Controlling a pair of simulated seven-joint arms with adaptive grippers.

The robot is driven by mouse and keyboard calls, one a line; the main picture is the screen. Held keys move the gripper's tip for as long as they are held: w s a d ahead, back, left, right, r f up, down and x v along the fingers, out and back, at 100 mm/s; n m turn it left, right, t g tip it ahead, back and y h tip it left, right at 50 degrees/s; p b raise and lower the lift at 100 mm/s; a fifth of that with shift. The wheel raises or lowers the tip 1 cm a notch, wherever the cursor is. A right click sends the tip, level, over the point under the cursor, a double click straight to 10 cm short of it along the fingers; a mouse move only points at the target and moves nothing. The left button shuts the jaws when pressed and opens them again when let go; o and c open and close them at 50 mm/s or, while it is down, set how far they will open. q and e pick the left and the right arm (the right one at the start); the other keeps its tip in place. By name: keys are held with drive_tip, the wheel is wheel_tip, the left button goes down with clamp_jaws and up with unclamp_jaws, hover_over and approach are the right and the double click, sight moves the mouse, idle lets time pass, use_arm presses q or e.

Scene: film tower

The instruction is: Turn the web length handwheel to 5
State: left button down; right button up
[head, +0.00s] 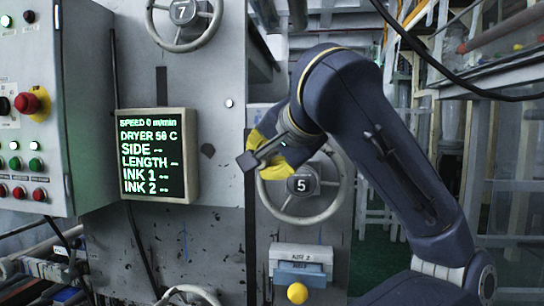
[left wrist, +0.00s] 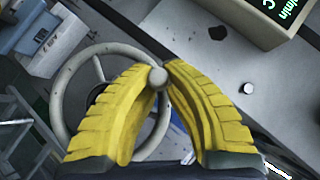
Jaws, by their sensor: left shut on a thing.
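The gripped handwheel (head: 348,185) is pale grey, on the lower panel right of the screen, and its dark hub (head: 301,185) reads 5. No label calling it web length is legible. My left gripper (head: 270,157) is at the wheel's upper left rim. In the left wrist view its two yellow fingers (left wrist: 160,80) close on the wheel's round grey knob (left wrist: 158,77). The wheel's rim (left wrist: 58,105) curves behind the left finger there, and part of it is hidden. My right gripper shows in neither view.
A screen (head: 155,155) reads SPEED 0, DRYER 50 C and dashes for LENGTH. Another handwheel (head: 184,45) above reads 7. A control box (head: 60,110) with buttons stands at left.

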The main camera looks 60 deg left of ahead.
use_arm(q)
drive_tip(key=shift+s+a+f+h, duration=0.15)
drive_tip(key=shift+f+h, duration=0.1)
drive_tip(key=shift+h, duration=0.05)
idle(0.5)
drive_tip(key=c, duration=1.3)
unclamp_jaws()
drive_tip(key=v, duration=1.2)
drive_tip(key=shift+s, duration=0.2)
drive_tip(key=shift+s+f, duration=0.1)
